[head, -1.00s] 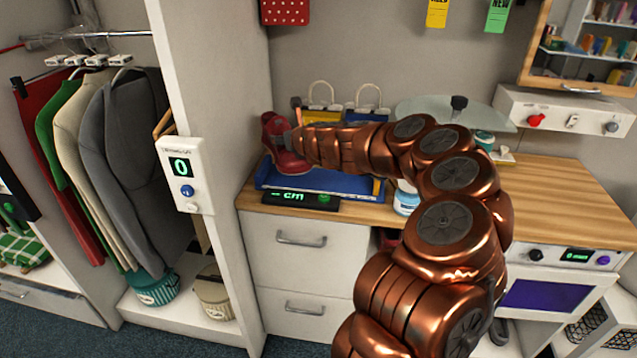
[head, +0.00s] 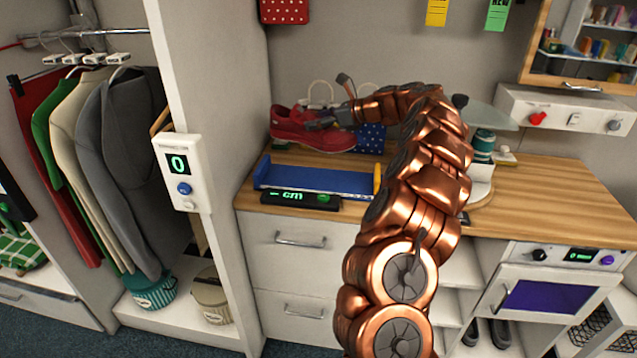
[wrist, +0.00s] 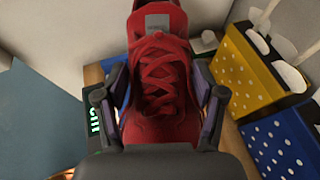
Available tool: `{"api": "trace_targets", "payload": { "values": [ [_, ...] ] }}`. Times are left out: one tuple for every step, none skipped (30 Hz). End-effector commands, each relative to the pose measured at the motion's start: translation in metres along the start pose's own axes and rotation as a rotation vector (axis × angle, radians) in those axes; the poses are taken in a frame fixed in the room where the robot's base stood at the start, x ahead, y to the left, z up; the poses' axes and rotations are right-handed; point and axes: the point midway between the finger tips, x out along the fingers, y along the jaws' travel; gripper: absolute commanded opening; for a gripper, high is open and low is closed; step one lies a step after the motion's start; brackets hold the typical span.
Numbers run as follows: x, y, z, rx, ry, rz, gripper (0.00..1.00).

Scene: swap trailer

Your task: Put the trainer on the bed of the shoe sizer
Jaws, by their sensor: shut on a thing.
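A red trainer (head: 305,132) is held in my gripper (head: 332,122), above and behind the shoe sizer. In the wrist view the trainer (wrist: 158,80) points away from me, laces up, with my gripper's fingers (wrist: 160,105) closed on both its sides. The shoe sizer has a blue bed (head: 315,181) with a yellow stop at its right end and lies on the wooden counter. The bed is empty. A black display (head: 300,200) in front of it reads "- cm" in green.
Blue and yellow dotted gift bags stand against the wall; the blue bag (head: 370,138) shows behind the trainer and the yellow bag (wrist: 243,75) in the wrist view. A white wardrobe panel (head: 215,100) rises left of the counter. Bare counter (head: 540,190) lies to the right.

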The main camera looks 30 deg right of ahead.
Motion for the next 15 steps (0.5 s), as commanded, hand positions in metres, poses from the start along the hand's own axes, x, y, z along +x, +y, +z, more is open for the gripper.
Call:
{"api": "trace_targets", "payload": {
  "values": [
    [-0.005, 0.001, -0.004, -0.015, 0.002, 0.033, 0.21],
    [-0.007, 0.002, -0.006, -0.024, 0.003, 0.053, 0.21],
    [-0.011, 0.005, -0.008, -0.037, 0.003, 0.084, 0.21],
    [-0.014, 0.007, -0.009, -0.046, 0.002, 0.104, 0.21],
    [-0.016, 0.01, -0.01, -0.054, 0.001, 0.127, 0.21],
    [-0.02, 0.012, -0.011, -0.064, 0.0, 0.15, 0.21],
    [-0.022, 0.015, -0.013, -0.072, 0.001, 0.17, 0.21],
    [-0.024, 0.017, -0.014, -0.079, 0.001, 0.185, 0.21],
    [-0.026, 0.019, -0.016, -0.086, 0.0, 0.204, 0.21],
    [-0.027, 0.021, -0.017, -0.09, 0.0, 0.22, 0.21],
    [-0.029, 0.023, -0.018, -0.094, -0.001, 0.232, 0.21],
    [-0.03, 0.025, -0.019, -0.099, -0.001, 0.243, 0.21],
    [-0.031, 0.025, -0.019, -0.102, -0.001, 0.249, 0.21],
    [-0.032, 0.026, -0.02, -0.105, -0.001, 0.255, 0.21],
    [-0.032, 0.028, -0.022, -0.107, -0.002, 0.262, 0.21]
  ]
}}
